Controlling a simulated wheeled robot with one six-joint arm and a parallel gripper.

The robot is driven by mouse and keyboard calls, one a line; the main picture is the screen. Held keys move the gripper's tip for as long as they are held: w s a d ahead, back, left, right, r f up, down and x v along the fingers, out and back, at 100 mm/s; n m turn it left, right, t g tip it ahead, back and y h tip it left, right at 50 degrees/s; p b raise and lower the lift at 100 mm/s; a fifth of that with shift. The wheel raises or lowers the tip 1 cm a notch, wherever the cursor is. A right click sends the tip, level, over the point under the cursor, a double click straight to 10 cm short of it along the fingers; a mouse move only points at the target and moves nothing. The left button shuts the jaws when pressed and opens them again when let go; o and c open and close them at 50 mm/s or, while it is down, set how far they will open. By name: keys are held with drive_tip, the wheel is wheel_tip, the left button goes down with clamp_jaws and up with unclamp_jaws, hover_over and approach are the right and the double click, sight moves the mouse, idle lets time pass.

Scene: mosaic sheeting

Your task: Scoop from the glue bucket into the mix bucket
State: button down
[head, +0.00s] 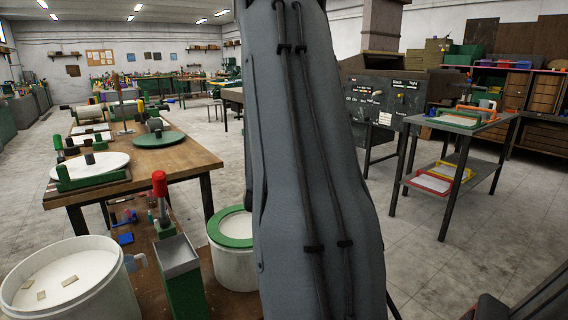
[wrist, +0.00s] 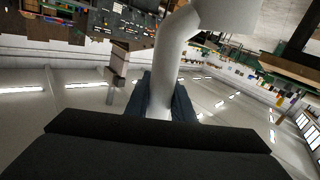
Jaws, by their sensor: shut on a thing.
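A white bucket (head: 105,295) stands at the bottom left of the head view, with pale contents and several small flat tan pieces on top. A second white bucket with a green rim (head: 234,270) stands right of it, partly hidden by my grey arm. No readable label shows which is the glue bucket and which the mix bucket. In the wrist view, the wide dark edge of my gripper (wrist: 160,135) fills the bottom. My arm hides the gripper in the head view.
A wooden table (head: 180,160) with round plates lies behind. A metal cart (head: 460,135) stands at the right. The wrist view appears tilted, with ceiling lights low.

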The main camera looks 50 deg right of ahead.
wheel_tip(320, 180, down, 6)
drive_tip(key=w+n+b, duration=0.1)
drive_tip(key=w+n, duration=0.1)
drive_tip(key=shift+w+a+n+g+b, duration=0.25)
drive_tip(key=shift+a+n+g+b, duration=0.1)
drive_tip(key=shift+a+n, duration=0.1)
drive_tip(key=shift+s+a+f, duration=0.1)
drive_tip(key=shift+a+f, duration=0.05)
drive_tip(key=shift+f, duration=0.1)
idle(0.6)
drive_tip(key=shift+w+a+r+n+g+y+p, duration=0.15)
drive_tip(key=shift+w+a+n+g+p, duration=0.1)
drive_tip(key=shift+w+n+p, duration=0.45)
drive_tip(key=shift+w+a+r+n+g+y+p, duration=0.15)
drive_tip(key=shift+w+a+n+p, duration=0.1)
drive_tip(key=shift+w+n+p, duration=0.35)
idle(1.8)
drive_tip(key=shift+w+a+f+n+g+p, duration=0.15)
drive_tip(key=shift+w+a+n+p, duration=0.1)
drive_tip(key=shift+w+n+p, duration=0.4)
drive_tip(key=shift+w+a+f+n+g+p, duration=0.1)
drive_tip(key=shift+w+a+n+p, duration=0.2)
drive_tip(key=shift+w+n, duration=0.5)
idle(1.7)
